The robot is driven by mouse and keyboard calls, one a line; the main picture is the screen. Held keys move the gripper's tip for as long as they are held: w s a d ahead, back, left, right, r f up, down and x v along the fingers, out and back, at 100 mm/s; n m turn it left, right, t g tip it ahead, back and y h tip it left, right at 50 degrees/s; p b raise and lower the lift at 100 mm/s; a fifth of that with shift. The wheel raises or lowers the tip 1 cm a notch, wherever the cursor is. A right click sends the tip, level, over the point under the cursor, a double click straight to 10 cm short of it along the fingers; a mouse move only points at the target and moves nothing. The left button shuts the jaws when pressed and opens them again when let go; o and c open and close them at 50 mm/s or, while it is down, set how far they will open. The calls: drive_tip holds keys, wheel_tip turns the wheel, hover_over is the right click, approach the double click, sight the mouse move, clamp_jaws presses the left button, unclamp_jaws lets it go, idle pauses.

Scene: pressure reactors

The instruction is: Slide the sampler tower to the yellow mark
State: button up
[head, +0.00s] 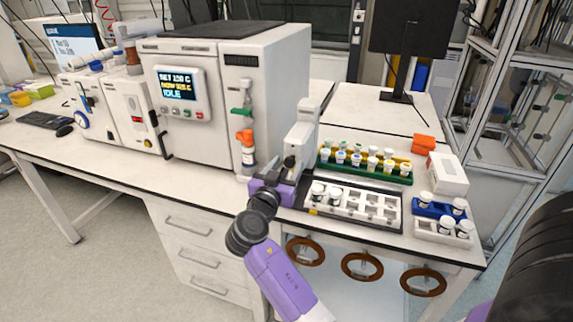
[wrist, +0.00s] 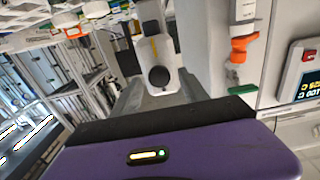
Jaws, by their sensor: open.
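The sampler tower (head: 304,135) is a white upright post with a dark round knob (head: 289,161) on its near side. It stands at the left end of the dark sampler tray (head: 348,222). A small yellow patch, perhaps the yellow mark (head: 313,211), shows at the tray's front left edge. My gripper (head: 287,178) is open, close in front of the tower's lower part. In the wrist view the tower (wrist: 150,25) and its knob (wrist: 158,76) lie straight ahead, near the grey fingers (wrist: 157,92). I cannot tell whether they touch. My gripper hides the tower's foot.
A large white reactor (head: 235,110) stands left of the tower, with an orange-capped fitting (head: 245,138) close by. A green vial rack (head: 365,172) lies behind the tray. A blue vial block (head: 438,211) stands at right. Brown rings (head: 362,266) hang below the bench's front edge.

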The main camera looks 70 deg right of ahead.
drive_tip(key=shift+c, duration=0.2)
clamp_jaws()
drive_tip(key=shift+f, duration=0.1)
idle(1.2)
